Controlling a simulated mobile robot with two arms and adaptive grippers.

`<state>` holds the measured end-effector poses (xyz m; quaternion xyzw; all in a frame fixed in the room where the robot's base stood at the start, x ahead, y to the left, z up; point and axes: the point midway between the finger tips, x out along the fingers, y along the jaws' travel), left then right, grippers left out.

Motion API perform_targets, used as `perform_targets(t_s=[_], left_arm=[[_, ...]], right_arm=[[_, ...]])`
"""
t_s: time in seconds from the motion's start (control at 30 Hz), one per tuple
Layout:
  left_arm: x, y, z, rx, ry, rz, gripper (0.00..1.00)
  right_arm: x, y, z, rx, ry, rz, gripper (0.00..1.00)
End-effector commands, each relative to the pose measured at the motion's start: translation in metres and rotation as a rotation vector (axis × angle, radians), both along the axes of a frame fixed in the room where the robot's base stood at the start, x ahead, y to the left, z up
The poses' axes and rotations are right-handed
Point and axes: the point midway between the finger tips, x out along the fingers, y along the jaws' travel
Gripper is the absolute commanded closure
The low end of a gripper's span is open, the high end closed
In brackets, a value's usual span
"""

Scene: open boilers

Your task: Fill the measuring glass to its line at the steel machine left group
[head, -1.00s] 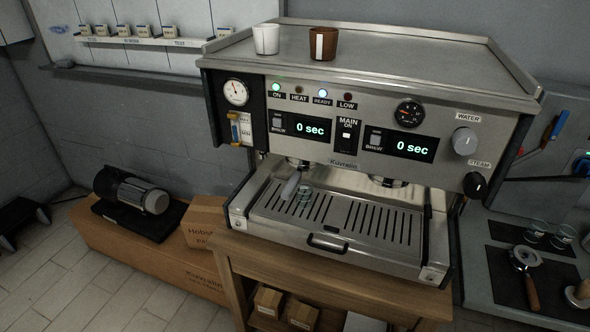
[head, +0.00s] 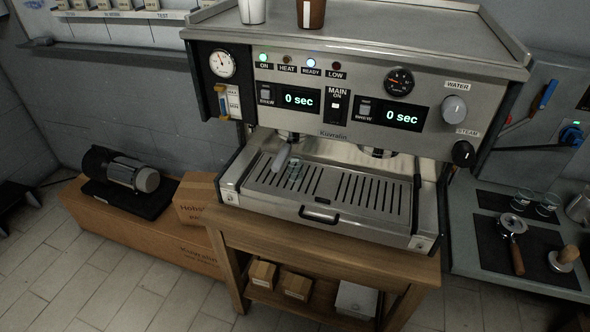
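The steel espresso machine (head: 358,75) stands on a wooden cart. Its ON and READY lamps are lit and both timers read 0 sec. The left BREW switch (head: 265,95) is beside the left timer (head: 299,99). A portafilter (head: 281,157) with a pale handle is under the left group. A small clear glass (head: 295,170) stands on the drip tray (head: 330,187) just below and right of that handle. Its line and any liquid are too small to make out. The right group (head: 377,152) shows no portafilter handle. Neither of my grippers is in view.
A white cup (head: 252,10) and a brown cup (head: 311,13) stand on top of the machine. At right, a counter holds a loose portafilter (head: 512,240), a tamper (head: 564,258) and two small glasses (head: 547,204). A motor pump (head: 122,172) and boxes (head: 193,198) are at left.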

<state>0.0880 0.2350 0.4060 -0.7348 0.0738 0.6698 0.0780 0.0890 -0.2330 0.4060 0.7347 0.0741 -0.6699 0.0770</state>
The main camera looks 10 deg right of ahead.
Motion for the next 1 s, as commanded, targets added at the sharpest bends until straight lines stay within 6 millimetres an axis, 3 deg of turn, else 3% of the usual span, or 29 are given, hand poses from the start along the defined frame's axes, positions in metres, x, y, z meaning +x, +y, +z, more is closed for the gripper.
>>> perform_targets(t_s=[0.37,1.0], left_arm=[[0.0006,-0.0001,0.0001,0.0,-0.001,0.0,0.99],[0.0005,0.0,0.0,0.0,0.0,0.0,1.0]], right_arm=[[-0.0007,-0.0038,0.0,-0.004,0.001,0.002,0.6],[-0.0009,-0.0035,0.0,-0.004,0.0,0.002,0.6]])
